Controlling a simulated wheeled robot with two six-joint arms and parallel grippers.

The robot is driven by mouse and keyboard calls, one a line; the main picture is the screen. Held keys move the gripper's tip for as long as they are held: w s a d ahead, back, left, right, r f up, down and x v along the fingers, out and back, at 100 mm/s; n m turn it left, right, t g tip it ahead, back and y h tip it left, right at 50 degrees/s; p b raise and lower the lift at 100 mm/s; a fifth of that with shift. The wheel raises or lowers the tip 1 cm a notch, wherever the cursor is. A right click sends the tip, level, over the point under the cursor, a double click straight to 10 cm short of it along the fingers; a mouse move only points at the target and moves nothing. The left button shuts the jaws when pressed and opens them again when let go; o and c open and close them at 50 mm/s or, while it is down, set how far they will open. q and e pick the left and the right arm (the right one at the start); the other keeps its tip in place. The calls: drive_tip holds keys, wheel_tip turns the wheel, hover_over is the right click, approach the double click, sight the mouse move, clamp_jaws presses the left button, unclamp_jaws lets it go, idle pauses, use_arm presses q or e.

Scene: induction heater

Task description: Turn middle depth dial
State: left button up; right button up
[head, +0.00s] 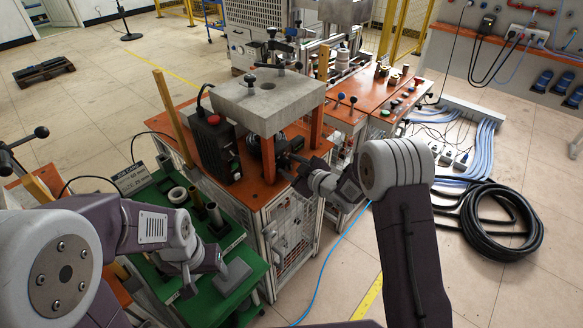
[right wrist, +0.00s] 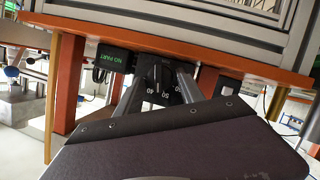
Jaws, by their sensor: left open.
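In the right wrist view a dark dial (right wrist: 163,82) with white numbers, including 40 and 50, sits under an orange tabletop edge. The fingers of my right gripper (right wrist: 162,72) lie on either side of it. Whether they touch it is unclear. In the head view my right gripper (head: 288,166) reaches under the grey block of the orange-topped press station (head: 258,187), and the dial is hidden there. My left gripper (head: 187,287) hangs empty and open over the green table. I cannot tell which dial is the middle one.
A grey press block (head: 268,100) on orange posts stands above the station. A black box (head: 213,145) with a red button is beside it. The green table (head: 253,272) carries cylinders and a job card (head: 131,178). A coiled black hose (head: 500,220) lies right on the floor.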

drive_tip(key=shift+o, duration=0.3)
drive_tip(key=shift+w+a+f, duration=0.1)
drive_tip(key=shift+a+f, duration=0.05)
use_arm(q)
wheel_tip(320, 180, down, 3)
drive_tip(key=b, duration=0.3)
use_arm(e)
drive_tip(key=v, duration=0.9)
